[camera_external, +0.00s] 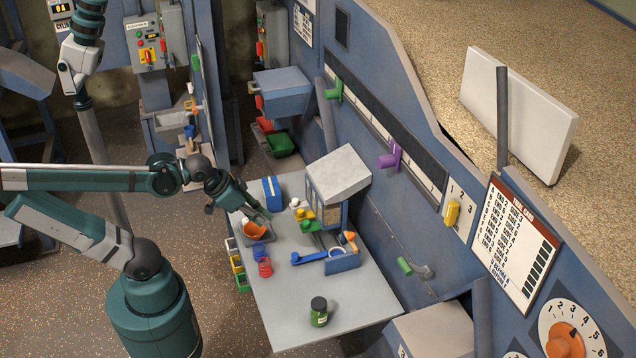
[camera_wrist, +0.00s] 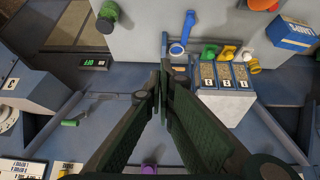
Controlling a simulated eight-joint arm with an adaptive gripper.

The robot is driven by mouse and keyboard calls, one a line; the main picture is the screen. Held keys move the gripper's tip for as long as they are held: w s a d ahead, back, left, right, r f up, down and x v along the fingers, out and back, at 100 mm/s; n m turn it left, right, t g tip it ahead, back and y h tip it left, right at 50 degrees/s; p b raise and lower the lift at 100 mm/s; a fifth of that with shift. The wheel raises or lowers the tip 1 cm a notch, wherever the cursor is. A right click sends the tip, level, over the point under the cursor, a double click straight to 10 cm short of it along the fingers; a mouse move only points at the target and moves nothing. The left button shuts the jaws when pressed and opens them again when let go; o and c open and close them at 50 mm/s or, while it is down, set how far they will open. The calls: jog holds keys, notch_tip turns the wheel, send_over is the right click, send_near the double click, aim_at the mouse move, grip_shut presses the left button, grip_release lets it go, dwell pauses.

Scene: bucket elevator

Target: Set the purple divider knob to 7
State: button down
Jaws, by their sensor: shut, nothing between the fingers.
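The purple divider knob (camera_external: 391,157) sits on a long slotted rail (camera_external: 372,119) running diagonally along the blue wall panel. It is right of the rail's middle, towards the end with the yellow knob. A purple bit, likely the same knob (camera_wrist: 149,168), shows at the bottom edge of the wrist view, partly hidden by my fingers. My gripper (camera_external: 263,213) is over the left part of the grey table, well left of the knob and apart from it. In the wrist view my gripper (camera_wrist: 164,78) is shut and empty.
A green knob (camera_external: 334,90) shares the rail's upper left end. A yellow knob (camera_external: 451,213) sits by numbers 1 to 3. A task card (camera_external: 514,245) and orange dial (camera_external: 566,341) are right. The grey-topped box (camera_external: 340,171) stands between gripper and wall; a green jar (camera_external: 319,312) stands in front.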

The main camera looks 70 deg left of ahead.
aim_at(386, 162)
jog(key=w+r+n+h+p, duration=0.25)
jog(key=w+r, duration=0.25)
jog(key=w, duration=0.4)
jog(key=w+r+n+h+p, duration=0.2)
jog(key=w+r+h, duration=0.25)
jog(key=w, duration=0.55)
jog(key=w+a+r+n+t+h+p, duration=0.2)
jog(key=w+a+r+t+h+p, duration=0.2)
jog(key=w+a+r, duration=0.5)
jog(key=w+a, duration=0.5)
jog(key=shift+r+n+t, duration=0.15)
jog(key=shift+n+t, duration=0.15)
jog(key=shift+n, duration=0.05)
jog(key=shift+w+d, duration=0.1)
jog(key=shift+d, duration=0.05)
jog(key=s+d+p+x, duration=0.1)
jog(key=s+d+x, duration=0.1)
jog(key=x, duration=1)
jog(key=shift+w+d+f+p, duration=0.25)
jog(key=shift+p, duration=0.05)
